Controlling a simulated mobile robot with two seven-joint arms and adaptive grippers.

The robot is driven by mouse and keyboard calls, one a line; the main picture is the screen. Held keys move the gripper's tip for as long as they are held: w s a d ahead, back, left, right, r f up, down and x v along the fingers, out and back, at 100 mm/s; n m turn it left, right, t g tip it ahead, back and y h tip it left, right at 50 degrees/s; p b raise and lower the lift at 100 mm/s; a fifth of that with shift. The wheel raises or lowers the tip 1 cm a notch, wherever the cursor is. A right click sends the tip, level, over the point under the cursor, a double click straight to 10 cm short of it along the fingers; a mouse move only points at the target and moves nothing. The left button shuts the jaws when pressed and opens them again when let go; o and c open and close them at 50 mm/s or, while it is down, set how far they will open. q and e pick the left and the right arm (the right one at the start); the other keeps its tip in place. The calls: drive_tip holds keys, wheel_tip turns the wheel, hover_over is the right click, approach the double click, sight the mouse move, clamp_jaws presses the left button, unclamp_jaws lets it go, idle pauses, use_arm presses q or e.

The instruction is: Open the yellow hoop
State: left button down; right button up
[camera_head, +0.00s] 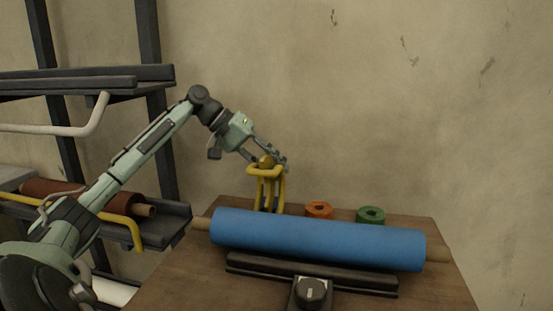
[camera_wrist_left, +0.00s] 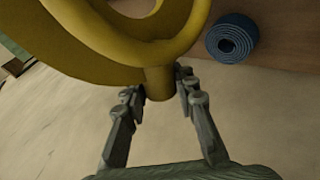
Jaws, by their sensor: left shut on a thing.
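A yellow hoop (camera_head: 122,217) runs along the front of the lower rack shelf, before a dark red roll (camera_head: 75,195). It lies far to the left of my left gripper (camera_head: 272,161). A second yellow thing (camera_head: 266,190), with loops and upright legs, is at the table's back left edge. My left gripper is at its top, shut on a yellow piece. In the left wrist view my fingers (camera_wrist_left: 160,90) are on both sides of a yellow stem (camera_wrist_left: 158,82) below a wide yellow loop. My right gripper is not in view.
A blue roll (camera_head: 315,238) on a wooden core lies across the table (camera_head: 190,280) above a dark bar with a knob (camera_head: 312,291). Orange (camera_head: 318,209) and green (camera_head: 371,214) coils sit behind it. A blue coil (camera_wrist_left: 232,38) shows in the wrist view. A white hoop (camera_head: 70,128) hangs at the upper shelf.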

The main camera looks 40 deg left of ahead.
use_arm(q)
drive_tip(key=shift+w+a+f+n+g+h, duration=0.4)
drive_tip(key=shift+w+f+g, duration=0.1)
drive_tip(key=shift+f, duration=0.1)
drive_tip(key=c, duration=1.2)
unclamp_jaws()
wheel_tip(320, 180, up, 10)
